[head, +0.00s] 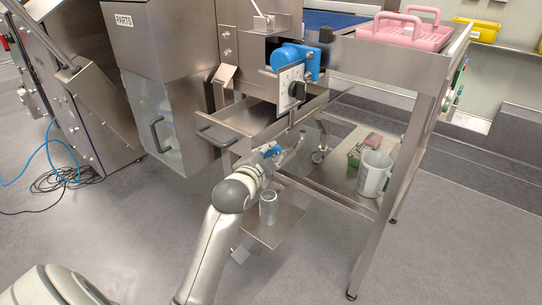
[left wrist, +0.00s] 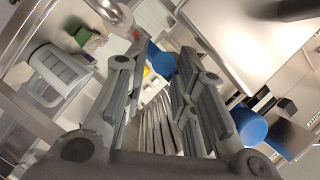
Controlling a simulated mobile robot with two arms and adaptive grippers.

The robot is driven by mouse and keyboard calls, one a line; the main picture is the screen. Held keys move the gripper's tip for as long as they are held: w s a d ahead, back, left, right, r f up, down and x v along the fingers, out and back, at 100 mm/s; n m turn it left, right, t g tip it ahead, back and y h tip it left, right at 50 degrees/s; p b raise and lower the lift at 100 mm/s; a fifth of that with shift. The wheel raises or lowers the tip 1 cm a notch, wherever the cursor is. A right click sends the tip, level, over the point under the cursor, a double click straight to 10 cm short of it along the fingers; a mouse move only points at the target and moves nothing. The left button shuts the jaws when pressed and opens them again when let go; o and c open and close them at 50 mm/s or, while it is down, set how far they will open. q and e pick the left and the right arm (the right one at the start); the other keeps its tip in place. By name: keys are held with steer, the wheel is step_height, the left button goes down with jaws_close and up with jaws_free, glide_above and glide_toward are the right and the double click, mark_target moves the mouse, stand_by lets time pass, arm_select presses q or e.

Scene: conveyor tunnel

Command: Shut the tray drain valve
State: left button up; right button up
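A blue lever-like part (head: 271,151), which looks like the drain valve handle, shows just under the metal tray (head: 238,120) at my left gripper (head: 288,150). My arm and gripper partly cover it. In the left wrist view, my left gripper (left wrist: 158,75) has its fingers spread apart. A blue piece (left wrist: 160,61) shows between the fingertips; I cannot tell whether a finger touches it. A rounded metal pipe end (left wrist: 112,14) with a red mark beside it lies just above. The valve body is mostly hidden in the head view. My right gripper is not in view.
A blue motor (head: 300,58) and a black knob (head: 297,91) sit above the tray. A metal can (head: 268,208) stands on a low plate below my wrist. A white mug (head: 374,174) and a green box (head: 354,158) stand on the lower shelf. A table leg (head: 386,215) stands right.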

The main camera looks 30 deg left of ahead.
arm_select(q)
steer(key=shift+x, duration=0.9)
jaws_close()
